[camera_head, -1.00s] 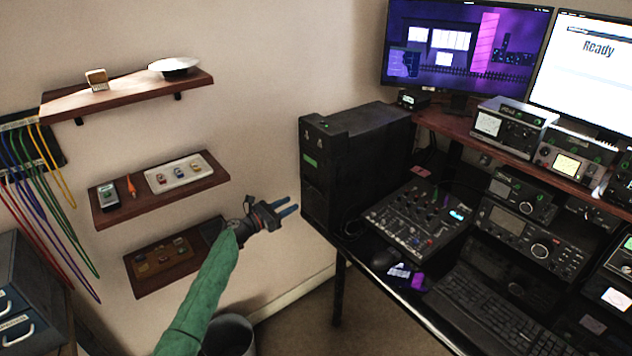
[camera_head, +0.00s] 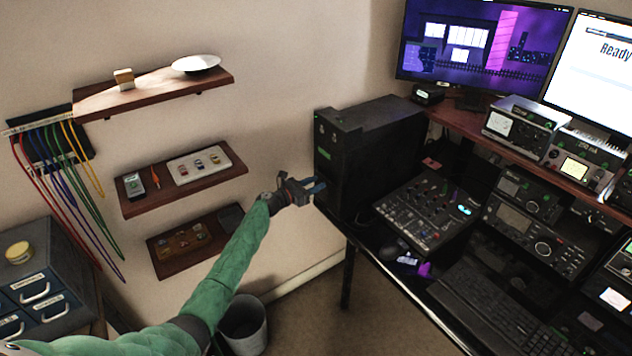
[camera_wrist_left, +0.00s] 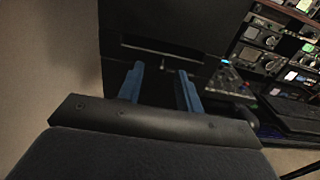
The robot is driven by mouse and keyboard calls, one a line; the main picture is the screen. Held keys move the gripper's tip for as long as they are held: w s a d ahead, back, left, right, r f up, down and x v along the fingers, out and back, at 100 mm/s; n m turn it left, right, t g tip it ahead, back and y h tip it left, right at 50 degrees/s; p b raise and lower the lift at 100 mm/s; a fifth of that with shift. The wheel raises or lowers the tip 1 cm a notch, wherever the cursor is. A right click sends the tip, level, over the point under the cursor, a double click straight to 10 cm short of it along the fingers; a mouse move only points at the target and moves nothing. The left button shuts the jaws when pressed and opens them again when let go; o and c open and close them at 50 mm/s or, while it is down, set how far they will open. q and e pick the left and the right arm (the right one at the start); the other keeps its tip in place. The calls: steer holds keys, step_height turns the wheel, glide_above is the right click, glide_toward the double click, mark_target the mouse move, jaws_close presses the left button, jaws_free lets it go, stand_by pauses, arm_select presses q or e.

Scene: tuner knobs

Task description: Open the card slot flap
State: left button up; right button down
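The black tower case (camera_head: 365,145) stands at the left end of the desk. In the left wrist view its dark front (camera_wrist_left: 150,22) fills the upper middle. A long thin slot line, which looks like the card slot flap (camera_wrist_left: 160,50), runs across it with a small knob or tab below. The flap looks closed; details are dark. My left gripper (camera_head: 317,188) is at the lower front of the tower. In the wrist view its two blue fingers (camera_wrist_left: 160,88) are apart with nothing between them, pointing at the slot area. I cannot tell if they touch. My right gripper is not in view.
A mixer (camera_head: 428,212) and keyboard (camera_head: 490,305) lie on the desk right of the tower. Wall shelves (camera_head: 185,182) with small items are on the left. A bin (camera_head: 243,325) stands below my left arm. Open floor lies left of the desk leg.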

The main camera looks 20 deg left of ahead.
arm_select(q)
steer(key=shift+w+d, duration=0.25)
jaws_close()
steer(key=shift+f, duration=0.1)
